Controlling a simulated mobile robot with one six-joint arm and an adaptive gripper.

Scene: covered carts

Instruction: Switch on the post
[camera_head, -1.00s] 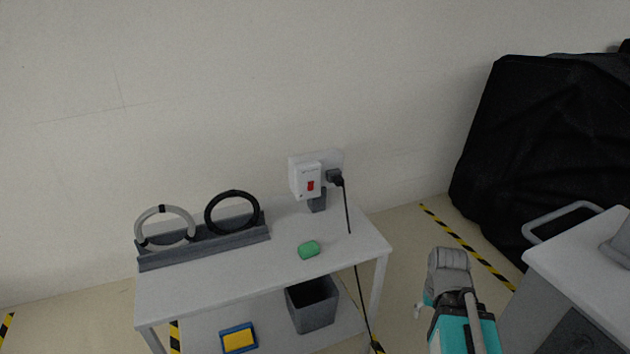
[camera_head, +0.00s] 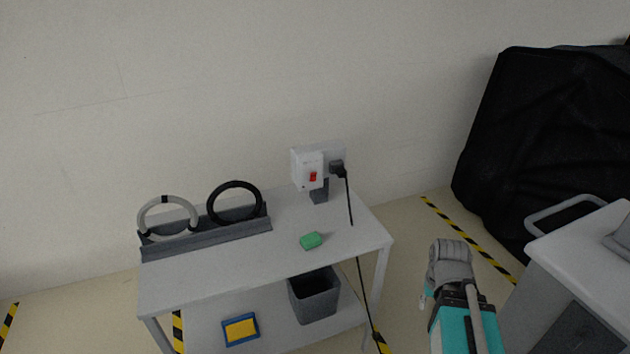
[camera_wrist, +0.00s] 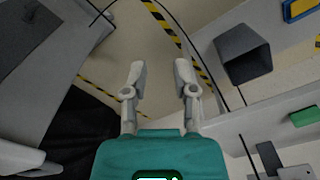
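The post (camera_head: 318,190) stands at the back right of the white table (camera_head: 200,283). It carries a white box (camera_head: 308,170) with a red switch (camera_head: 313,176) on its front, and a black plug (camera_head: 338,168) with a cable sits beside the switch. In the wrist view the post's box (camera_wrist: 296,173) shows only in part at the bottom right corner. My gripper (camera_wrist: 158,72) is open and empty, its two fingers apart over the floor. In the head view my arm is to the right of the table, away from the post, and the fingers are not clearly visible.
A green block (camera_head: 312,240) lies on the table in front of the post. A grey rack (camera_head: 208,236) holds a light ring (camera_head: 143,215) and a black ring (camera_head: 235,184). A grey bin (camera_head: 314,297) and a blue-yellow item (camera_head: 240,330) are below. A cart (camera_head: 580,250) stands at right.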

